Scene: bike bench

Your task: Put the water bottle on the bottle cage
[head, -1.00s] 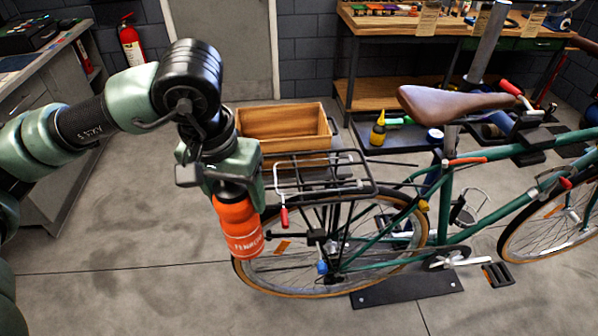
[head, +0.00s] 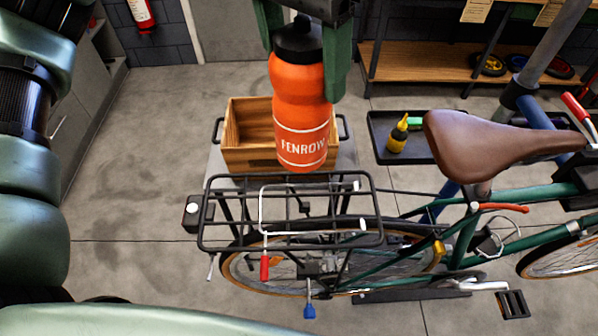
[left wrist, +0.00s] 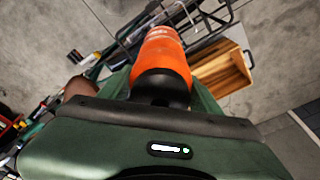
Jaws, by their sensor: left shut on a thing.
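The orange water bottle (head: 301,110) with a black cap hangs upright, label reading FENROW, in the head view. My left gripper (head: 306,62) is shut on its upper part, one green finger on each side. The bottle appears above or behind the rear rack; its height above it is hard to tell. In the left wrist view the bottle (left wrist: 162,55) points away from the palm between the fingers. My right gripper is not in view.
The brown saddle (head: 490,140) and a black tray (head: 378,135) with a yellow bottle (head: 398,136) lie to the right. Floor at left is clear.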

